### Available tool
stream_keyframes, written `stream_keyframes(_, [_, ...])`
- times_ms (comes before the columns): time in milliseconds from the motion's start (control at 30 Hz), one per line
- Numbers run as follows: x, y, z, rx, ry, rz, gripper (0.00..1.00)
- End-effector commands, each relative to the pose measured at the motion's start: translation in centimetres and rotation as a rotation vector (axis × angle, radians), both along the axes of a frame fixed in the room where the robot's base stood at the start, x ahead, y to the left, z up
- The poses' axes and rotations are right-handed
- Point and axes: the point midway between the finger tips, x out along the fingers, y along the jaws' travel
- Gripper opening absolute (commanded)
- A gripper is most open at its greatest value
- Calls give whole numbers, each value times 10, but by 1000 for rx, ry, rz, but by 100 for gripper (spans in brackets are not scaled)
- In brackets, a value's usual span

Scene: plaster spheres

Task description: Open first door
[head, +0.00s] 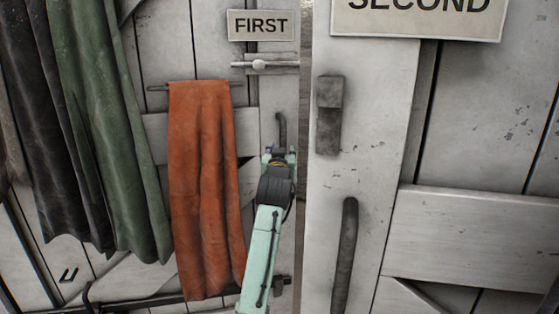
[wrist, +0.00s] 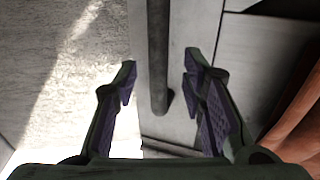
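The first door (head: 155,50) is white planks under a sign reading FIRST (head: 262,26), at the left of the head view. Its dark vertical bar handle (head: 282,128) is near its right edge; the lower part is hidden behind my gripper (head: 279,155). In the wrist view, my gripper (wrist: 160,68) is open, with one finger on each side of the handle (wrist: 158,50). The handle's end shows between the fingers, with space on both sides. I cannot tell whether the fingertips reach as deep as the bar. I cannot tell whether the door is fully closed.
A slide bolt (head: 262,65) sits above the handle. An orange cloth (head: 205,180) hangs just left of my arm, with green (head: 105,120) and black cloths farther left. The second door (head: 480,120), with its own handle (head: 345,255) and dark block (head: 328,115), stands at right.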

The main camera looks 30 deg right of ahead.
Motion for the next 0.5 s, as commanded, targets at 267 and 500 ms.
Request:
stream_keyframes(267, [-44, 28, 0, 0, 0, 1, 38])
stream_keyframes(500, [-58, 37, 0, 1, -1, 2, 38])
